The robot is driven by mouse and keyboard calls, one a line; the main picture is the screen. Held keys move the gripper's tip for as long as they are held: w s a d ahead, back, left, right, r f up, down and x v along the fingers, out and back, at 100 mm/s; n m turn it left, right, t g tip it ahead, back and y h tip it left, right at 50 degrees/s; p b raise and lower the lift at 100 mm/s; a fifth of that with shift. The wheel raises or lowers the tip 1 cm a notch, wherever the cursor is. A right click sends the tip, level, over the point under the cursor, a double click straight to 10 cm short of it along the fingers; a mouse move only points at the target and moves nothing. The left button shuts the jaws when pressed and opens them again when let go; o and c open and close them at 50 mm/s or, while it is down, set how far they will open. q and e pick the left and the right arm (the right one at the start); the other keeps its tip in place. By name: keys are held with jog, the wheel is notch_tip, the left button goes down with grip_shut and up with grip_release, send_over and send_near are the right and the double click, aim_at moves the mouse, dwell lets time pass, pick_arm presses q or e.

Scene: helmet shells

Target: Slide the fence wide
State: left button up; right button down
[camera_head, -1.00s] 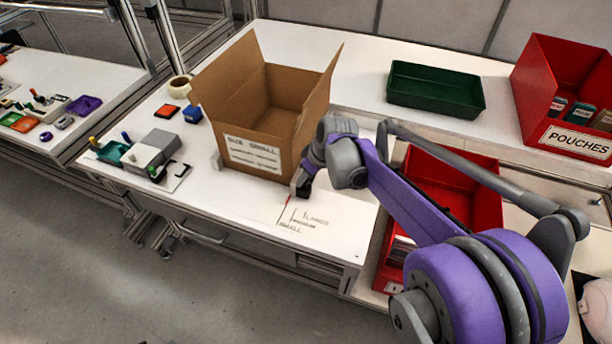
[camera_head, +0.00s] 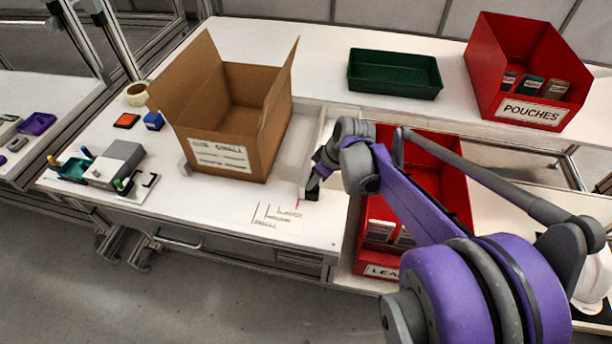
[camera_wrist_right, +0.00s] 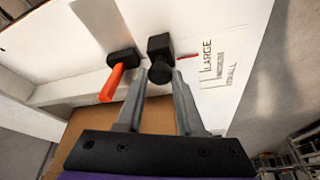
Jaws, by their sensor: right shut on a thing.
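The fence (camera_wrist_right: 70,92) is a pale grey bar in the wrist view, with a black knob (camera_wrist_right: 160,58) and an orange lever (camera_wrist_right: 112,82) at its front end. My right gripper (camera_wrist_right: 160,80) is shut on the black knob. In the head view my right gripper (camera_head: 310,188) is at the tabletop, right of the cardboard box (camera_head: 226,155). A red pointer (camera_wrist_right: 187,56) sticks out over the size marks, beside the LARGE marking (camera_wrist_right: 206,60). The marks also show in the head view (camera_head: 275,216). My left gripper is out of view.
A strip of bare tabletop lies between the box and my right gripper. A green tray (camera_head: 395,74) and a red POUCHES bin (camera_head: 482,62) stand at the back. A grey device (camera_head: 118,160) is at left.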

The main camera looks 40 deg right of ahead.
jog(key=c, duration=0.5)
grip_release()
jog(key=shift+c, duration=0.2)
jog(key=p+v, duration=0.1)
jog(key=v, duration=0.9)
jog(key=shift+s+r, duration=0.15)
jog(key=shift+r, duration=0.2)
